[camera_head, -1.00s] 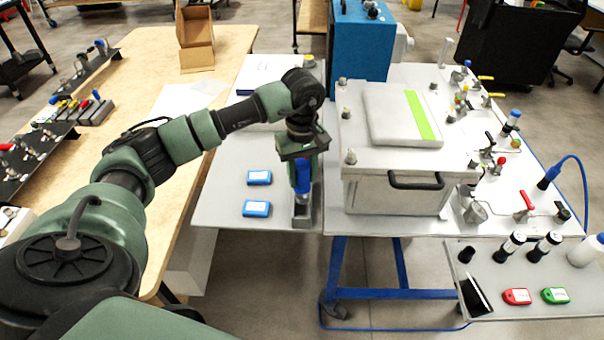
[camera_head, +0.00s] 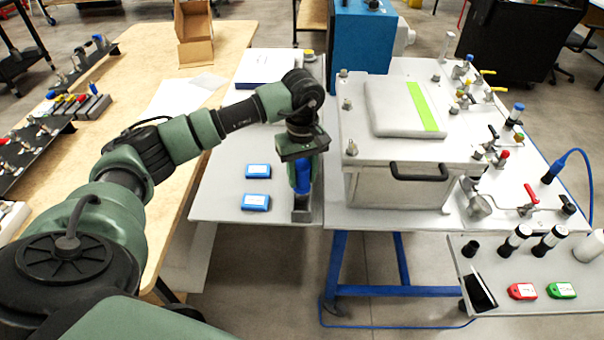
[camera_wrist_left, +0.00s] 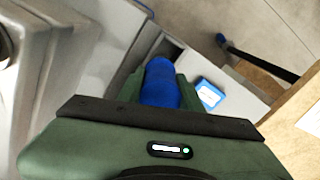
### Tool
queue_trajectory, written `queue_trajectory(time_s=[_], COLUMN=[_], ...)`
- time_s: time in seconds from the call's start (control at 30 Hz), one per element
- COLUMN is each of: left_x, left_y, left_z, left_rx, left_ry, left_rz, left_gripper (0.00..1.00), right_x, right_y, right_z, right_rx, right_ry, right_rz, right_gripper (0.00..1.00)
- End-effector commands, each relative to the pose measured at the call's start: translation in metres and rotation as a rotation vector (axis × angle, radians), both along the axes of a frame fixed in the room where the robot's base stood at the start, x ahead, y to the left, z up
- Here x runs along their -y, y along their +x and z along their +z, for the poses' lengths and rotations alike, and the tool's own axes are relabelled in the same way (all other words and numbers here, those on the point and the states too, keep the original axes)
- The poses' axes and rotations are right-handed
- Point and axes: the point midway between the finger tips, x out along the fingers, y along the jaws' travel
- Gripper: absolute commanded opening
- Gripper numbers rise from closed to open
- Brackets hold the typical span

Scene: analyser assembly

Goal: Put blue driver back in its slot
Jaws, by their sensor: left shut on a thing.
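My left gripper (camera_head: 303,178) points down over the near edge of the grey table and is shut on the blue driver (camera_head: 302,170). My right gripper is not in view.
Two blue cases (camera_head: 257,171) lie left of the holder; one also shows in the left wrist view (camera_wrist_left: 210,94). A large metal box (camera_head: 397,188) with a black handle stands close on the right. The table (camera_head: 222,190) is clear left of the cases.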

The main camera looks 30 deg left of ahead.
Motion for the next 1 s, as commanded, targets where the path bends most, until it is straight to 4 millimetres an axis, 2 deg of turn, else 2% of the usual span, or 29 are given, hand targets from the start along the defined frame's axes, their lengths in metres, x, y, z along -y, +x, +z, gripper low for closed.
queue_trajectory(time_s=[1.0], left_x=[0.0], left_y=[0.0], left_z=[-0.032], left_rx=[0.001], left_ry=[-0.001], left_rz=[0.0], left_gripper=[0.0], right_x=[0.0], right_y=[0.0], right_z=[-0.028], right_rx=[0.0], right_ry=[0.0], right_rz=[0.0], right_gripper=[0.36])
